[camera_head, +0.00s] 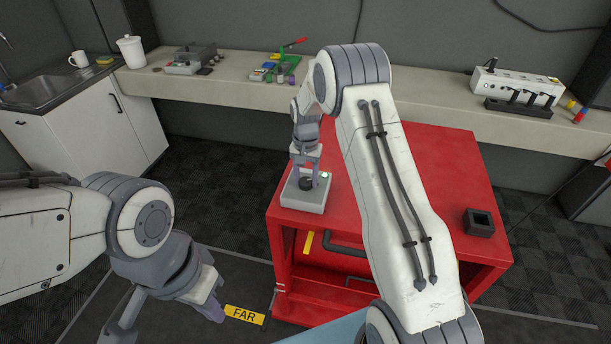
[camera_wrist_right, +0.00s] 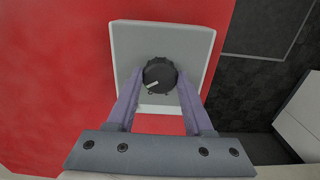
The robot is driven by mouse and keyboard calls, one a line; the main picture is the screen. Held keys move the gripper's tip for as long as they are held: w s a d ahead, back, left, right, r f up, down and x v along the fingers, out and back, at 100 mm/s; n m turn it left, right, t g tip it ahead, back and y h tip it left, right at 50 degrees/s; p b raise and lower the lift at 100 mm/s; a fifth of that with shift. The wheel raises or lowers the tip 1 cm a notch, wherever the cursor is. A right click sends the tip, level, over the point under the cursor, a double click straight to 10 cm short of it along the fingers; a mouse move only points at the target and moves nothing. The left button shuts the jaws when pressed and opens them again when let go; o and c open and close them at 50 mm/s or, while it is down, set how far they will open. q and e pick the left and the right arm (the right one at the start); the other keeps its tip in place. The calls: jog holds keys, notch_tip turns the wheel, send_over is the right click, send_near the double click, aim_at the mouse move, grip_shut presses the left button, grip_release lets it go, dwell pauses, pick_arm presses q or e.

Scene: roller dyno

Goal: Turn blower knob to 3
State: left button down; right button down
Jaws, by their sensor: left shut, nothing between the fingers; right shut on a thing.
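The blower knob (camera_wrist_right: 159,76) is round and black with a pale pointer line aimed toward the lower left in the right wrist view. It sits on a light grey box (camera_wrist_right: 125,42), which stands at the left corner of the red cabinet top in the head view (camera_head: 303,203). My right gripper (camera_wrist_right: 158,90) is shut on the knob, with a finger at each side of it; it also shows from above in the head view (camera_head: 306,178). The dial numbers are too small to read. My left gripper (camera_head: 215,308) is shut and empty, low at the left, away from the box.
The red cabinet (camera_head: 455,185) has clear space around the box and a small black square holder (camera_head: 479,222) at its right. A bench (camera_head: 425,95) runs along the wall behind. A yellow FAR floor sign (camera_head: 245,315) lies near my left gripper.

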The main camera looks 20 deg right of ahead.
aim_at(306, 180)
jog(key=shift+w+r+m, duration=0.1)
jog(key=shift+m, duration=0.2)
jog(key=shift+c, duration=1.4)
grip_release()
jog(key=shift+r, duration=0.4)
notch_tip(306, 180, up, 10)
jog(key=b, duration=0.2)
jog(key=shift+b, duration=0.3)
jog(key=shift+f, duration=0.15)
